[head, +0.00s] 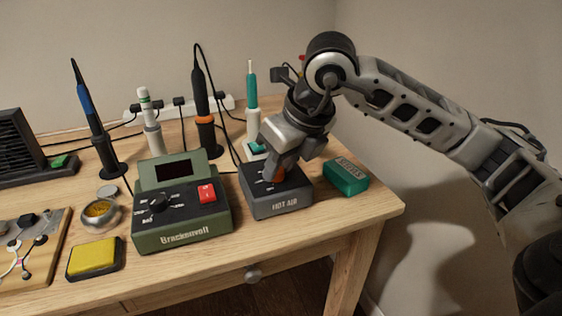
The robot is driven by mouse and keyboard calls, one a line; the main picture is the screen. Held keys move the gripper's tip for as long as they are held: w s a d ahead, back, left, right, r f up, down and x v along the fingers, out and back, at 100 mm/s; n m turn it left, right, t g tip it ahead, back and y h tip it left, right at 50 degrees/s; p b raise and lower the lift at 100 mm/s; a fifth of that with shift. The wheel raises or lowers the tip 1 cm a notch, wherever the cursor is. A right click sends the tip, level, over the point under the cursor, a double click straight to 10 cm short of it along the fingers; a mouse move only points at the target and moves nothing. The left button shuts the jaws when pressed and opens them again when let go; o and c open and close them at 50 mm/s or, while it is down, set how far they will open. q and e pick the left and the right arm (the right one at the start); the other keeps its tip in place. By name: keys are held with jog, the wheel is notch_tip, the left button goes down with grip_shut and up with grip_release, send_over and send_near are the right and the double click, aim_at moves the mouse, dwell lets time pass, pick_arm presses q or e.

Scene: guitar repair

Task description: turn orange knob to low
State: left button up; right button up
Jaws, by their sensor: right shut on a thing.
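The orange knob (279,175) is on top of a dark grey box marked HOT AIR (284,205), on the right part of the wooden table. My right gripper (277,174) reaches down from above and is shut on the orange knob. The fingers cover much of the knob, so its pointer and setting cannot be read. Some pale markings on the box top show left of the fingers. My left gripper is not in view.
A teal box (346,177) lies to the right, near the table edge. Soldering irons in stands (206,130) and a power strip (222,104) are behind. A yellow sponge (94,257) lies front left.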

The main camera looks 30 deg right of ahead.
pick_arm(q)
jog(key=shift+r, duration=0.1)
pick_arm(e)
jog(key=o, duration=1)
pick_arm(q)
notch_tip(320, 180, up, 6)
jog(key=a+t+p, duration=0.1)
jog(key=p, duration=0.2)
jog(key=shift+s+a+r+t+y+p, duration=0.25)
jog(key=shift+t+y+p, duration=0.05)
jog(key=shift+p, duration=0.05)
pick_arm(e)
jog(key=v, duration=1.6)
